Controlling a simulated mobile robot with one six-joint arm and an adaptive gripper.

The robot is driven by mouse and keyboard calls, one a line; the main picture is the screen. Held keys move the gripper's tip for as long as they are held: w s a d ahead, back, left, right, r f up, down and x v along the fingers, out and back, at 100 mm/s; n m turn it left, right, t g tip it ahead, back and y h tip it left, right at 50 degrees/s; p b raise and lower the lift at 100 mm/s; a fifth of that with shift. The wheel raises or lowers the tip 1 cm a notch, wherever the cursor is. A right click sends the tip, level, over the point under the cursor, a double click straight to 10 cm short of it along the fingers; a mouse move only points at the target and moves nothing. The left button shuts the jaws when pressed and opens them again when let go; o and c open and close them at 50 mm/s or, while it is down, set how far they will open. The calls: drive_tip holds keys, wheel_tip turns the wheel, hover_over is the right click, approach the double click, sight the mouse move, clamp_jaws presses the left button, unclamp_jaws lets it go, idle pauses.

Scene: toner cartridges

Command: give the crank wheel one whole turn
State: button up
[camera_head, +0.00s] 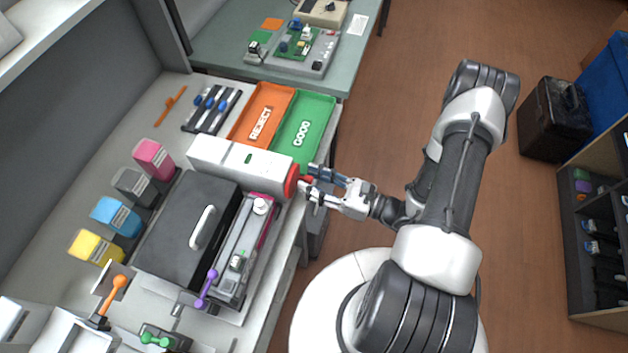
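The crank wheel (291,181) is a red disc on the right end of a long white housing (240,165), seen nearly edge-on at the bench's right edge. A short red handle juts from it to the right. My gripper (310,180) comes in from the right at the wheel. Its two fingers stand apart, with the red handle at or between the fingertips. The fingertips partly cover the handle, and I cannot tell whether they touch it.
An orange REJECT tray (246,117) and a green GOOD tray (322,118) lie just behind the housing. A black box with a white handle (203,228) and a cartridge fixture (241,262) stand in front. Pink, grey, blue and yellow cartridges line the left. Open floor lies right.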

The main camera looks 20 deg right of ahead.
drive_tip(key=shift+c, duration=0.4)
clamp_jaws()
idle(0.4)
